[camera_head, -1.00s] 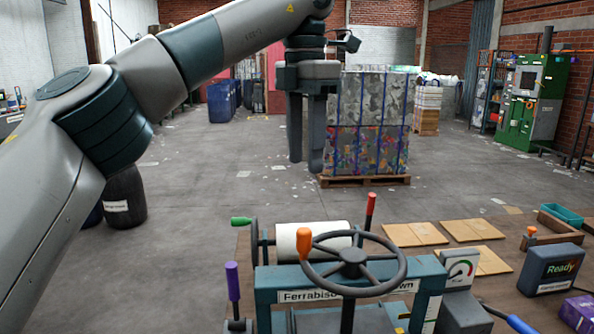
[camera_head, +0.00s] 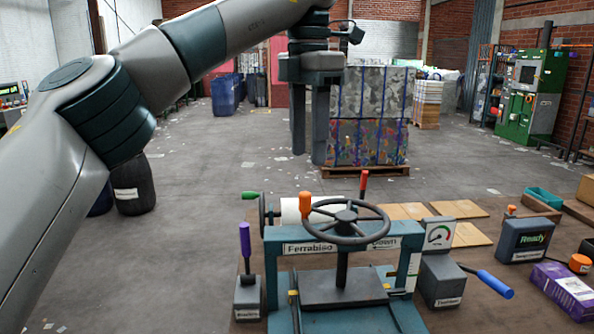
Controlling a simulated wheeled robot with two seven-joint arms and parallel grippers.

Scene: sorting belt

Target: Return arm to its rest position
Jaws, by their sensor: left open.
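My left arm comes in from the left, raised high across the head view. My left gripper (camera_head: 309,155) hangs at its end with its two dark fingers pointing down. The fingers stand apart with nothing between them, so it is open and empty. It is above and behind the hand-wheel press, clear of it in the picture, with the strapped bales on a pallet seen behind it. My right gripper is not in view.
A teal press with a dark hand wheel (camera_head: 378,237) stands on the bench. Around it are a purple lever (camera_head: 245,240), a gauge box (camera_head: 439,235), a "Ready" box (camera_head: 525,240) and a purple carton (camera_head: 566,290). Strapped bales (camera_head: 372,142) stand behind on a pallet.

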